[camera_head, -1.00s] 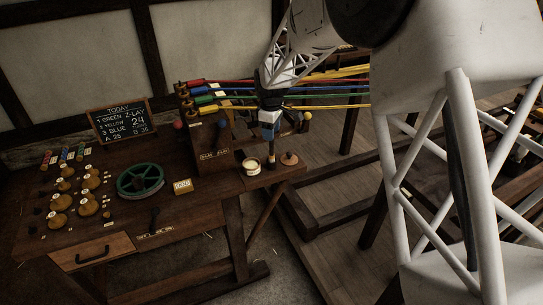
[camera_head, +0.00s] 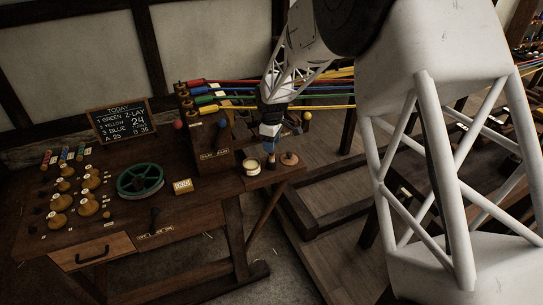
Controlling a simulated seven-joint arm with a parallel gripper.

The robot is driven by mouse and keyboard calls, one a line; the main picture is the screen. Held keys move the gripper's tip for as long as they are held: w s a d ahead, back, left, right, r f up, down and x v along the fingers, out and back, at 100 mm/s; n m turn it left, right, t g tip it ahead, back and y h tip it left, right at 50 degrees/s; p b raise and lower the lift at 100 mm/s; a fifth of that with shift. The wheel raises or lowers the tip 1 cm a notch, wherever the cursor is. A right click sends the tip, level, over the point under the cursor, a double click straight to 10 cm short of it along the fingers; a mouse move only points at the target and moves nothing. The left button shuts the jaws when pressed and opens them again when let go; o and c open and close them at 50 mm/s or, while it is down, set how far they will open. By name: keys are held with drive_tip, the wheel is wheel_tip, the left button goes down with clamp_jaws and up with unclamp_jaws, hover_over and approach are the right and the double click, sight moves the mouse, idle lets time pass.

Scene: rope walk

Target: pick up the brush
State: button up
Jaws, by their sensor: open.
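My gripper (camera_head: 270,147) points down over the right end of the workbench (camera_head: 216,196), just right of the small pale pot (camera_head: 252,167). The jaws are open, though their gap is too small to see clearly. I cannot surely make out the brush; something narrow below the fingertips is partly hidden by my gripper. A round wooden piece with a knob (camera_head: 289,159) stands just right of the fingertips, near the bench's end.
A dark wooden stand (camera_head: 211,148) with coloured strands (camera_head: 300,96) rises close behind and left of my gripper.

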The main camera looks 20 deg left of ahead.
drive_tip(key=shift+f, duration=0.7)
drive_tip(key=shift+c, duration=0.2)
clamp_jaws()
